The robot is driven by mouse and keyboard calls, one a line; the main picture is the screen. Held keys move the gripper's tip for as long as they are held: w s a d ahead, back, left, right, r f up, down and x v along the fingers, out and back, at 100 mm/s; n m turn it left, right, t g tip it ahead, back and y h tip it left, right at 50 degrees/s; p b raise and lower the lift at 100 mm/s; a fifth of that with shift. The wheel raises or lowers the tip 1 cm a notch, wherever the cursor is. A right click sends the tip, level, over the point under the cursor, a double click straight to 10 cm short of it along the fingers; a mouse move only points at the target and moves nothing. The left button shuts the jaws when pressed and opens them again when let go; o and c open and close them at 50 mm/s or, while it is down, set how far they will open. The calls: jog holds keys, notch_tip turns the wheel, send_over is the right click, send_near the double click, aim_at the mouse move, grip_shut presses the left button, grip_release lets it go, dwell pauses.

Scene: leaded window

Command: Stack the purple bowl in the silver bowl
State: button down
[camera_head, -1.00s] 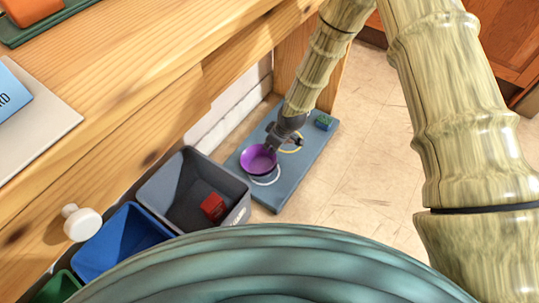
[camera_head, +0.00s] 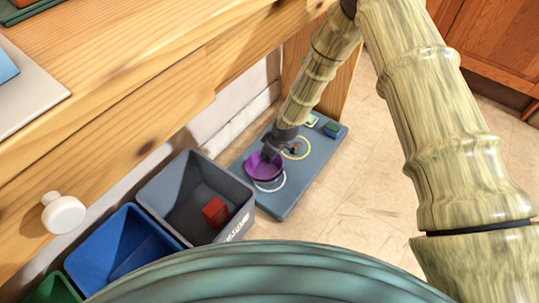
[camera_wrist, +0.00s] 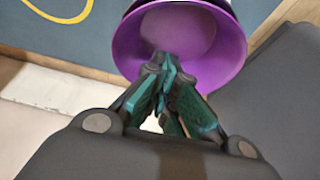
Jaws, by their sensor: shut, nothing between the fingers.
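The purple bowl (camera_head: 264,167) stands on a blue-grey board on the floor, partly over a white ring. In the wrist view the purple bowl (camera_wrist: 222,50) fills the top middle, its inside facing the camera. My gripper (camera_head: 269,153) is at the bowl's far right side. In the wrist view my gripper (camera_wrist: 165,66) has its fingertips together, with nothing between them, and they overlap the bowl's near rim. I cannot tell whether they touch it. I cannot make out a silver bowl in either view; whether one is hidden under the purple bowl does not show.
The wooden table (camera_head: 150,90) overhangs. Floor is clear at right.

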aim_at(280, 164)
jog(key=shift+s+d+f, duration=0.1)
jog(key=shift+d+f, duration=0.1)
jog(key=shift+f, duration=0.2)
jog(key=shift+s+d+r+b, duration=0.1)
jog(key=shift+s+d+b, duration=0.4)
jog(key=shift+d, duration=0.2)
jog(key=shift+s+d+r+b, duration=0.1)
jog(key=shift+s+d+b, duration=0.4)
jog(key=shift+d, duration=0.2)
jog(key=shift+d+p, duration=0.1)
jog(key=shift+p, duration=0.2)
jog(key=shift+s+d+r+p, duration=0.1)
jog(key=shift+s+d+p, duration=0.3)
jog(key=shift+p, duration=0.2)
jog(key=shift+s+d+p, duration=0.2)
jog(key=shift+d+p, duration=0.2)
jog(key=shift+p, duration=0.05)
jog(key=shift+a, duration=0.1)
